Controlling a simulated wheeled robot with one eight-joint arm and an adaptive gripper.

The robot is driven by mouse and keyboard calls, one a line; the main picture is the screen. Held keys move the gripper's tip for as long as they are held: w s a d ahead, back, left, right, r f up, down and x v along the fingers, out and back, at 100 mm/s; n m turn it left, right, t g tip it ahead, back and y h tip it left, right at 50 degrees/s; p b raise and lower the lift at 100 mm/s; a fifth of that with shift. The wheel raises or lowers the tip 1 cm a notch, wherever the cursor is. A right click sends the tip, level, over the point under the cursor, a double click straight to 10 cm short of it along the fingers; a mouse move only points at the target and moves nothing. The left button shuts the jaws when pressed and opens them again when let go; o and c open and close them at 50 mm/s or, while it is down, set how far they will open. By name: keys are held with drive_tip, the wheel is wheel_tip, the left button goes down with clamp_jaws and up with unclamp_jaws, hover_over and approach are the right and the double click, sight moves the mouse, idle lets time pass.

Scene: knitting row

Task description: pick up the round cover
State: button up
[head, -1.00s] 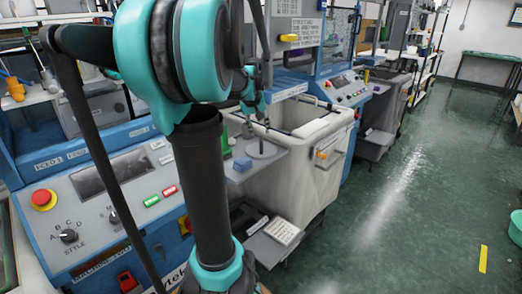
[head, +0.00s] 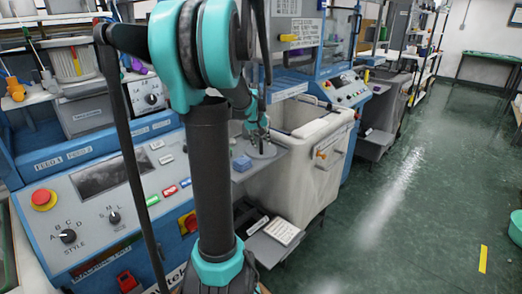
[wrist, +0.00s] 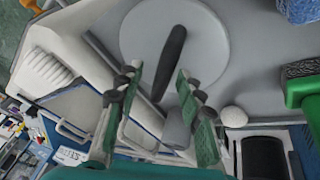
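The round cover is a pale grey disc (wrist: 205,50) with a dark bar handle (wrist: 172,55) across it, at the top middle of the wrist view. In the head view the cover (head: 263,152) lies on a grey shelf beside the cream bin, partly hidden by my gripper. My gripper (wrist: 158,76) is open, with its green-padded fingers spread over the near edge of the disc. The lower end of the handle shows between the fingers. In the head view my gripper (head: 257,138) is just above the cover. I cannot tell whether it touches it.
A blue block (wrist: 298,8) and a green object (wrist: 305,88) lie right of the cover in the wrist view. A small white ball (wrist: 233,117) is nearer. The cream bin (head: 300,160) stands right of the shelf; a blue control panel (head: 100,210) is at left.

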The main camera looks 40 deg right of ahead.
clamp_jaws()
idle(0.3)
wheel_tip(320, 180, up, 10)
drive_tip(key=shift+r, duration=0.1)
idle(0.5)
